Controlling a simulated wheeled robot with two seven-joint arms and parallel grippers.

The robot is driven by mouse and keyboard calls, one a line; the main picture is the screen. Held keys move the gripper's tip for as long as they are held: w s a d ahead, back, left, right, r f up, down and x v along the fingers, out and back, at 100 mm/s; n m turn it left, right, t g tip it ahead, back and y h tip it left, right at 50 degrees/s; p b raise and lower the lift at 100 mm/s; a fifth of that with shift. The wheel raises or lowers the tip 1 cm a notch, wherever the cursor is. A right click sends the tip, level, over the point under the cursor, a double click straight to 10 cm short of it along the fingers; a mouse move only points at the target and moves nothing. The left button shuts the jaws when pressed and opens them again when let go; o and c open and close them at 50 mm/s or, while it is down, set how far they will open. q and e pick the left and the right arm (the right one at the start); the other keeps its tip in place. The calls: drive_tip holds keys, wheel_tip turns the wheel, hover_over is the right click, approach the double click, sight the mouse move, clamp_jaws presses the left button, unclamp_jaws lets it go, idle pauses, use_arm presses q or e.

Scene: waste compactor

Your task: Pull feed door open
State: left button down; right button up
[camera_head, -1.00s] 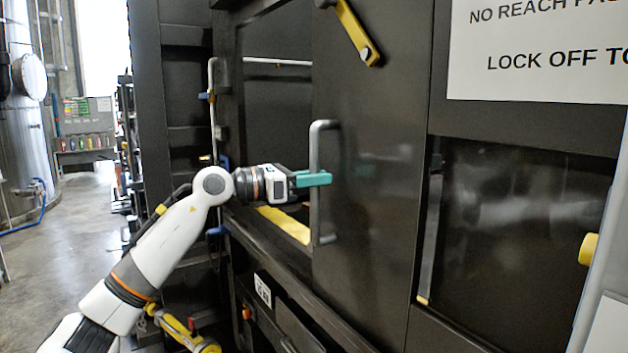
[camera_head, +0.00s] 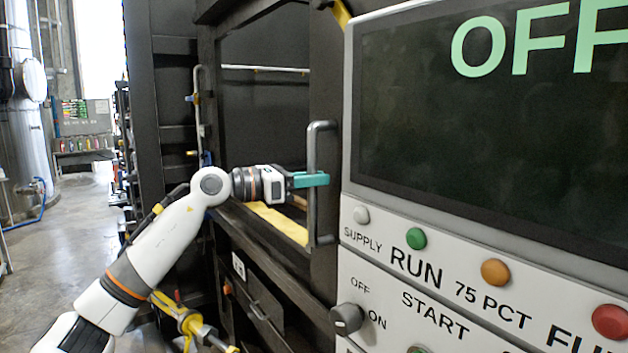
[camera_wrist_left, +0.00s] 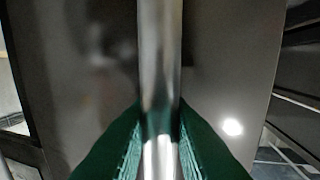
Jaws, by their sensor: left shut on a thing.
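The dark feed door (camera_head: 325,107) stands partly open in the head view, with the opening of the machine showing to its left. Its upright grey bar handle (camera_head: 312,219) is on the door's left edge. My left gripper (camera_head: 311,180) is shut on the handle at about mid-height. In the left wrist view the metal handle (camera_wrist_left: 160,60) runs upright between the green fingers (camera_wrist_left: 160,150), with the door's dark face (camera_wrist_left: 225,50) behind it. The control panel hides the right part of the door in the head view. My right gripper is not in view.
A large control panel (camera_head: 375,220) with an OFF screen (camera_head: 480,130), knob and coloured buttons fills the right of the head view, close by the door. A yellow strip (camera_head: 275,222) lines the opening's lower edge. Open floor (camera_head: 60,260) lies at the left.

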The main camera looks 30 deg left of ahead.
use_arm(q)
drive_tip(key=shift+r, duration=0.2)
drive_tip(key=c, duration=1.4)
unclamp_jaws()
drive_tip(key=shift+f, duration=0.1)
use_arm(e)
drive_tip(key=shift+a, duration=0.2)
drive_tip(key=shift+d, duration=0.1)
use_arm(q)
drive_tip(key=b+v, duration=0.7)
drive_tip(key=v, duration=0.5)
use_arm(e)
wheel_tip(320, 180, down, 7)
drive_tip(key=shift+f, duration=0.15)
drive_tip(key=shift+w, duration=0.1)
